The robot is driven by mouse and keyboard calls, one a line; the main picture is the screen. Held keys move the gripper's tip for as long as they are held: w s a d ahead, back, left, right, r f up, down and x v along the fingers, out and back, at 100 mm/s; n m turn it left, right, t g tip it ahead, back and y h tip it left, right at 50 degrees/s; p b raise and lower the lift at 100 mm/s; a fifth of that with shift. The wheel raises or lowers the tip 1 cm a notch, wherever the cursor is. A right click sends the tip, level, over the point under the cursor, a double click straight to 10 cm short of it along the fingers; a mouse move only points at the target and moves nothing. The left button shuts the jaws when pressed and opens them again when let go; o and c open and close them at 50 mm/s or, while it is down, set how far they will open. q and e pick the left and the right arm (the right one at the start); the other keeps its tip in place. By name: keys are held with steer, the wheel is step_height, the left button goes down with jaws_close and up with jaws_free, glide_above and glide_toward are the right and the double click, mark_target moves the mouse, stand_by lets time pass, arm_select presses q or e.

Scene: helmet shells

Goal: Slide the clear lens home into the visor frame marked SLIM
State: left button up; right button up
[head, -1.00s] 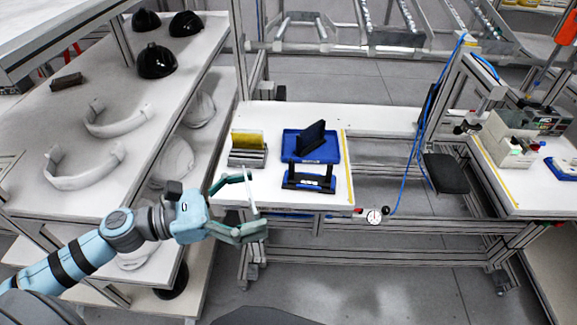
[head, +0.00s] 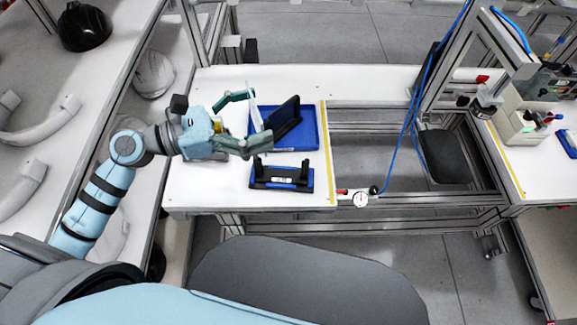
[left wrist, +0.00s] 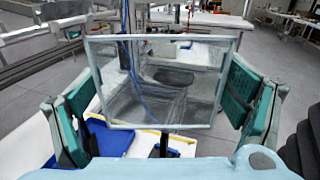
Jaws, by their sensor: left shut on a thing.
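My left gripper (head: 259,118) is shut on the clear lens (head: 254,114) above the white bench, close to the left side of the blue tray (head: 309,138). In the left wrist view the lens (left wrist: 165,85) is a clear pane with a pale rim, upright between the two green fingers. A dark panel (head: 284,119) stands tilted on the tray, just right of the lens. A low black holder on a blue base (head: 281,178) sits in front of the tray. Its white label is too small to read, so I cannot tell which piece is marked SLIM. My right gripper is not in view.
A yellow strip (head: 328,150) runs along the bench's right edge. A dial gauge (head: 360,199) and blue hose are beyond it. Shelves with a black helmet shell (head: 84,26) and pale curved parts stand at left. The rack seen earlier is mostly hidden by my gripper.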

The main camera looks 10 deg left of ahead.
arm_select(q)
steer(key=w+d+f, duration=0.1)
steer(key=w+d, duration=0.2)
steer(key=b, duration=0.5)
glide_above(282, 175)
steer(key=shift+g, duration=0.3)
step_height(282, 175, down, 19)
steer(key=shift+f, duration=0.3)
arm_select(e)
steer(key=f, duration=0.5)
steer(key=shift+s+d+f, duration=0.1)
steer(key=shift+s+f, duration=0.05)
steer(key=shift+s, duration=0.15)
arm_select(q)
steer(key=shift+f, duration=0.25)
steer(key=o, duration=1)
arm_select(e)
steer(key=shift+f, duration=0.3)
arm_select(q)
steer(key=shift+r, duration=0.15)
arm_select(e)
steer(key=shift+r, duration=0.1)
